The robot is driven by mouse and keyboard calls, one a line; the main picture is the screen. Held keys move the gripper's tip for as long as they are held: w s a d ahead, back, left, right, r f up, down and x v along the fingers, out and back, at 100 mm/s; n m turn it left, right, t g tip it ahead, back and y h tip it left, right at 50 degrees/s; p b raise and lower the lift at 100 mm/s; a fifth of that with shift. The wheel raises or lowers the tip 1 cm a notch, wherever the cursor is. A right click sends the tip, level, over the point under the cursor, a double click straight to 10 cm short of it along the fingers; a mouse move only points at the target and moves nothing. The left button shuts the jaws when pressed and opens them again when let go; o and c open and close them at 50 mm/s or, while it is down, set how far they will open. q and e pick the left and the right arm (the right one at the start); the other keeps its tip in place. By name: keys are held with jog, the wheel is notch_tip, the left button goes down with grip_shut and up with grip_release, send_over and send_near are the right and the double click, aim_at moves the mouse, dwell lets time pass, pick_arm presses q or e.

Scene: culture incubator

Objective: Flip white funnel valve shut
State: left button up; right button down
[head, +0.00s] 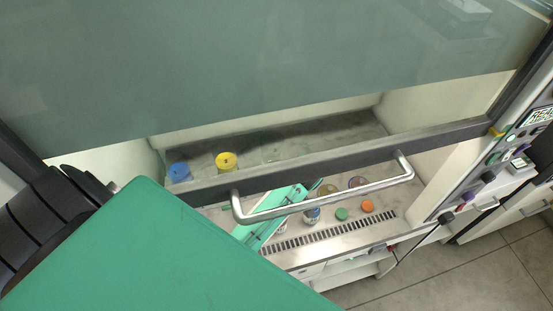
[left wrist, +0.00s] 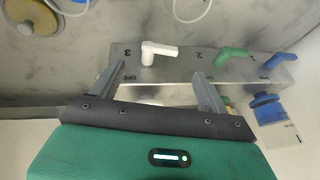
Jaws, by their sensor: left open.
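The white valve lever (left wrist: 160,50) sits beside the number 3 on a grey metal manifold (left wrist: 200,66). Its arm points right in the left wrist view. My left gripper (left wrist: 158,70) is open and empty, its two fingers spread on either side of the lever's position in the picture. I cannot tell whether either finger touches it. A green lever (left wrist: 235,54) by the number 2 and a blue lever (left wrist: 287,60) by the number 1 are to the right. I cannot make out the white lever in the head view. My right gripper is not in view.
A glass sash (head: 270,55) with a metal handle (head: 325,201) covers the upper cabinet opening. Blue (head: 180,172) and yellow (head: 227,161) capped containers stand inside. Orange (head: 367,206) and green (head: 342,213) round items lie near the front grille (head: 330,232).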

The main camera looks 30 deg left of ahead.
pick_arm(q)
jog(key=p+x, duration=0.1)
jog(key=x, duration=0.5)
jog(key=shift+w+a+f+p, duration=0.1)
jog(key=shift+a+f+p, duration=0.25)
jog(key=shift+f, duration=0.3)
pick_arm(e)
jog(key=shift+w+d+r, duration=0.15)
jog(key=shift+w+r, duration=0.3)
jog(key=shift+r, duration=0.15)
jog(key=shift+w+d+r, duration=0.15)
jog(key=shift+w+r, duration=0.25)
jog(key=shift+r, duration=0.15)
